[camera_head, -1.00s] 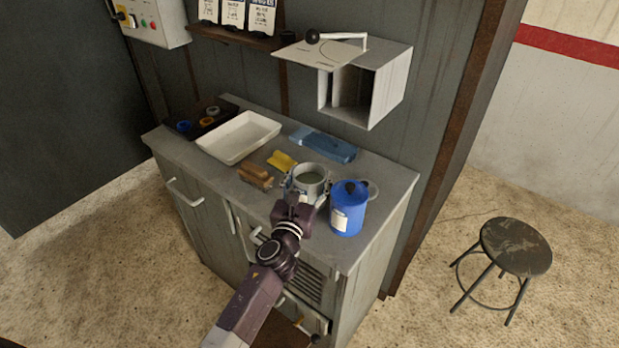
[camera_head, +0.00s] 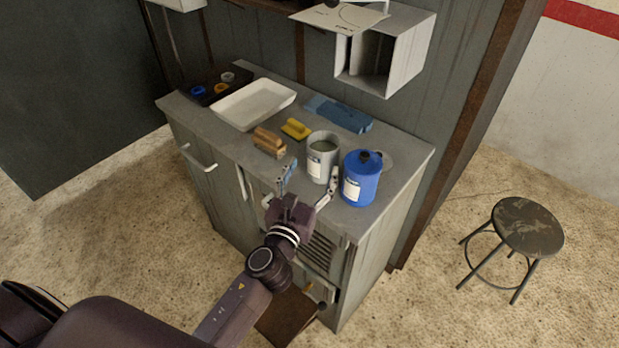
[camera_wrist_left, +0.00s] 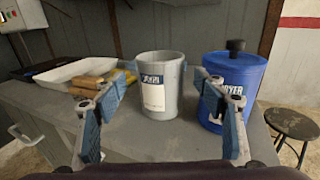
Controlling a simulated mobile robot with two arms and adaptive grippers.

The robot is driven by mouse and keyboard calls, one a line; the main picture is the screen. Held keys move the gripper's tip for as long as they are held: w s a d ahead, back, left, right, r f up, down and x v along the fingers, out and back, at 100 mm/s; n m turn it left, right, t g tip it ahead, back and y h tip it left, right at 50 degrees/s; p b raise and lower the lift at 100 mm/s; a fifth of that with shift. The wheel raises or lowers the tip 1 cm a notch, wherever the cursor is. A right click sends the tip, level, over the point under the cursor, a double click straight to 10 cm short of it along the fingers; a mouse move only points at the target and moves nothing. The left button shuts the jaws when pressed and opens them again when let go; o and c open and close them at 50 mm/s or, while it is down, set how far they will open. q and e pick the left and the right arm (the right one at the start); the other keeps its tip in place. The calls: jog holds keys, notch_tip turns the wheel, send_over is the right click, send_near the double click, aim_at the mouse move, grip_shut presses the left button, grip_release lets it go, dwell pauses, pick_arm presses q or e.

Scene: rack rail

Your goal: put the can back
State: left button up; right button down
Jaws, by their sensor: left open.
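A grey open-topped can (camera_head: 322,160) with a white and blue label stands upright on the worktop. It also shows in the left wrist view (camera_wrist_left: 159,85), beyond my fingers. A blue lidded can (camera_head: 361,180) stands just to its right, close beside it. My left gripper (camera_head: 310,181) is open and empty at the front edge of the worktop, in front of the grey can. In the left wrist view the open fingers (camera_wrist_left: 160,100) spread left and right, with a gap between them and the grey can. My right gripper is not in view.
The worktop (camera_head: 228,136) also holds a wooden-handled brush (camera_head: 269,143), a yellow tool (camera_head: 296,128), a white tray (camera_head: 253,104) and a blue cloth (camera_head: 340,114). An open wall box (camera_head: 400,62) hangs above; a stool (camera_head: 527,228) stands right.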

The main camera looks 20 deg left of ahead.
pick_arm(q)
jog(key=shift+s+d, duration=0.1)
jog(key=shift+s, duration=0.8)
